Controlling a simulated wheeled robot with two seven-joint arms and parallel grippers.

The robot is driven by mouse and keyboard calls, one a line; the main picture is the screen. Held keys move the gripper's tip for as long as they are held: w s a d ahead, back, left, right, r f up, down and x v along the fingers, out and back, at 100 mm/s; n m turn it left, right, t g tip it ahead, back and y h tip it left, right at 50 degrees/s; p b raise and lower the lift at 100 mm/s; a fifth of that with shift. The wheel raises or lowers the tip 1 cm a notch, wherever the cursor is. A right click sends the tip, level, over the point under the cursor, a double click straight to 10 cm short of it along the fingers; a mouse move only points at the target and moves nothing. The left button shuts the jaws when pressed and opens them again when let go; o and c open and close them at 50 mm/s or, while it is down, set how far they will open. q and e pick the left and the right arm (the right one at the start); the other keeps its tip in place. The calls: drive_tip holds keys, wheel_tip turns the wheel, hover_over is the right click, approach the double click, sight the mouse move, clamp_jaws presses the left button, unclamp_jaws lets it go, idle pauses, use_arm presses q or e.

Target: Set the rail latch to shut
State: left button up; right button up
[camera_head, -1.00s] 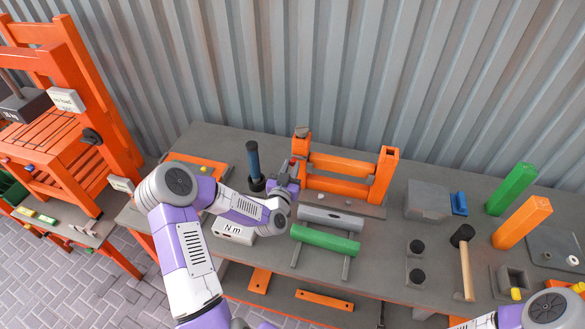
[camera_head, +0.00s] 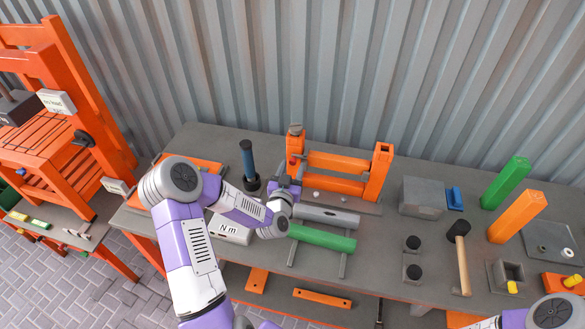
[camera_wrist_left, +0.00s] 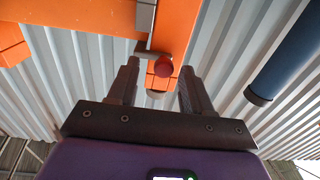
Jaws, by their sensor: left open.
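The orange rail frame (camera_head: 340,186) stands at the back of the grey bench, with two posts and crossbars. In the left wrist view, a grey latch bar (camera_wrist_left: 147,15) lies against an orange part of the frame, and a red knob (camera_wrist_left: 163,65) shows near it. My left gripper (camera_head: 287,183) is by the foot of the frame's left post, partly hidden by my wrist. In the wrist view its open fingers (camera_wrist_left: 159,80) point at the frame, with the knob seen between their tips. I cannot tell whether they touch it. My right gripper is out of view.
A blue-handled tool (camera_head: 249,160) stands upright just left of my left gripper. A green bar (camera_head: 322,238) and a grey cylinder (camera_head: 328,215) lie in front of the frame. The Nm box (camera_head: 230,230) sits under my forearm. A grey block (camera_head: 422,197) is to the right.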

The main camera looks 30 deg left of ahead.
use_arm(q)
drive_tip(key=v, duration=0.7)
drive_tip(key=shift+b, duration=0.3)
